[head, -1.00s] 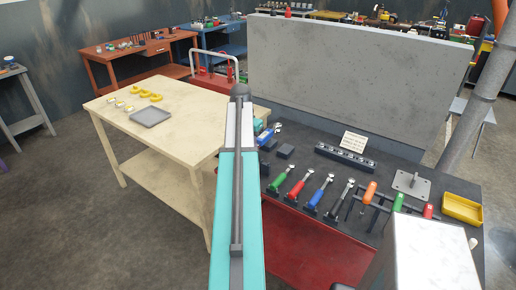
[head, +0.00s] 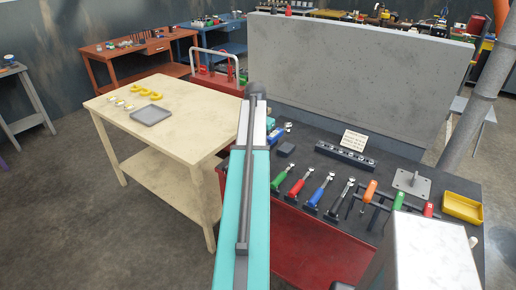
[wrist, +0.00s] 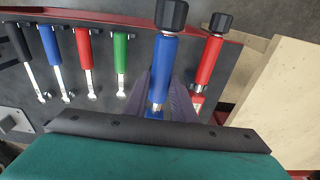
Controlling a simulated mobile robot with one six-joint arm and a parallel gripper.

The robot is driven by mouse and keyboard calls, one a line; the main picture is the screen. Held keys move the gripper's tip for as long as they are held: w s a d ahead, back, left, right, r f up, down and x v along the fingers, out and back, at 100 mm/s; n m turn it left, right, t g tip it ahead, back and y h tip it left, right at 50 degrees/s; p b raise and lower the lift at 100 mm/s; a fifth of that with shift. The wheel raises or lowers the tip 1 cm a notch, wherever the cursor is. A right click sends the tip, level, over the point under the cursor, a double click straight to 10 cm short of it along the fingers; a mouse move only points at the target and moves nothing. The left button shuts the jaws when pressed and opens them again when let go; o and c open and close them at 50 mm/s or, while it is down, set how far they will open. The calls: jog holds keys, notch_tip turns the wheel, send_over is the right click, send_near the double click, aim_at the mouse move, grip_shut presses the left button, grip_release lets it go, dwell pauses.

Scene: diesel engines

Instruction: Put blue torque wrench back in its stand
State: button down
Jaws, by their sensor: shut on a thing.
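The blue torque wrench (wrist: 162,72), with a blue handle and black knob, stands between the two fingers of my gripper (wrist: 158,98) in the wrist view. The fingers are shut on it near the lower handle. A blue piece shows below its collar, but I cannot tell whether the wrench is seated in a stand or held above it. A red torque wrench (wrist: 208,62) of the same form stands just right of it. In the head view my arm hides the gripper; a blue shape with a silvery tip (head: 279,133) shows beside the arm's end.
Small wrenches with green (head: 281,178), red (head: 299,183), blue (head: 321,190) and black handles stand in a row on the dark bench. A socket rail (head: 345,156), a sign and a yellow tray (head: 462,208) are farther right. A pale wooden table (head: 190,130) stands left.

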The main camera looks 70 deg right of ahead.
notch_tip(320, 180, down, 7)
jog(key=b, duration=0.3)
jog(key=shift+r, duration=0.15)
dwell(0.6)
jog(key=shift+a+f+b, duration=0.1)
jog(key=shift+f+b, duration=0.35)
jog(key=shift+f, duration=0.25)
dwell(2.0)
jog(key=c, duration=1.4)
grip_release()
jog(key=shift+o, duration=1.4)
jog(key=shift+a+r+p, duration=0.15)
jog(key=shift+r+p, duration=0.55)
jog(key=shift+r, duration=0.35)
jog(key=shift+a+r+p, duration=0.1)
jog(key=shift+r+p, duration=0.55)
jog(key=shift+r, duration=0.35)
jog(key=shift+w+a+r+p, duration=0.15)
jog(key=shift+r+p, duration=0.8)
jog(key=shift+r, duration=0.55)
jog(key=shift+s+a+r+p, duration=0.15)
jog(key=shift+r+p, duration=0.8)
jog(key=shift+r, duration=0.5)
